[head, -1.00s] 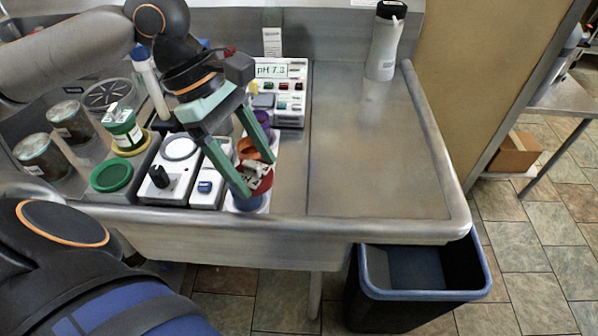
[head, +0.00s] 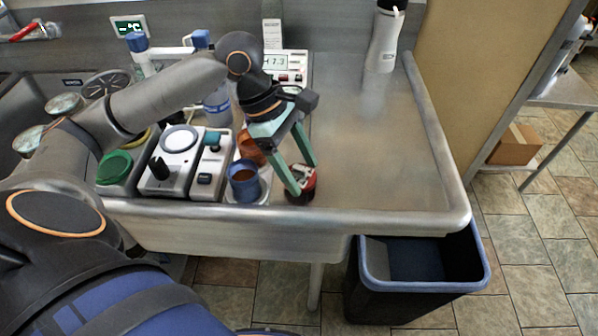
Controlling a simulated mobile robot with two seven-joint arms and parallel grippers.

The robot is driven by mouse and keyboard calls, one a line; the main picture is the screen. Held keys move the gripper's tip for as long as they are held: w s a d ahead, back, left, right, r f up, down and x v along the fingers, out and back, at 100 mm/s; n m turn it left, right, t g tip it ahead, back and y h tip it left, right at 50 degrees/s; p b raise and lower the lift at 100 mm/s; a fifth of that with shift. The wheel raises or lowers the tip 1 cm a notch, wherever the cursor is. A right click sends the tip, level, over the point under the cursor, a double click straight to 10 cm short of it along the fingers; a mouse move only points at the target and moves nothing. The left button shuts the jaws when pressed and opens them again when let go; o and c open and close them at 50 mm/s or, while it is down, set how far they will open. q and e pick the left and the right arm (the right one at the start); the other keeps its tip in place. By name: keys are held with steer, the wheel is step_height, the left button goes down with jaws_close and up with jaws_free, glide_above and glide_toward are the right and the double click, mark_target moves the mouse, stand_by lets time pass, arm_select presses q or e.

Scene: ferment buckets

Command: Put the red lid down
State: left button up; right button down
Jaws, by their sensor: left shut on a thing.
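My left gripper (head: 304,186) points down near the front edge of the steel counter, its green fingers shut on the red lid (head: 309,183). The fingers partly hide the lid. The lid is just right of the blue cup (head: 243,183), low over the counter; I cannot tell whether it touches the surface. The blue cup is open at the top with brown contents. My right gripper is not in view.
An orange cup (head: 249,147) stands behind the blue cup. A white stirrer device (head: 178,142) and a green lid (head: 114,167) are to the left. The steel counter (head: 375,150) on the right is clear up to a white bottle (head: 384,42). A bin (head: 420,290) stands below.

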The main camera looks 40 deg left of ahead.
arm_select(q)
steer(key=shift+f, duration=0.85)
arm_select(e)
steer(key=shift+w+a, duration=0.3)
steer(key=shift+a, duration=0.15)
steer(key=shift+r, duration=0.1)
arm_select(q)
steer(key=o, duration=1)
steer(key=shift+f, duration=0.1)
steer(key=p+v, duration=0.2)
steer(key=v, duration=1)
steer(key=shift+p, duration=0.3)
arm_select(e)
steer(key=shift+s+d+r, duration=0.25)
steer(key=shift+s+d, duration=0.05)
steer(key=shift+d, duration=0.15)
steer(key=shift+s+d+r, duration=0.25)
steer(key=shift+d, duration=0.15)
arm_select(q)
steer(key=shift+s, duration=0.15)
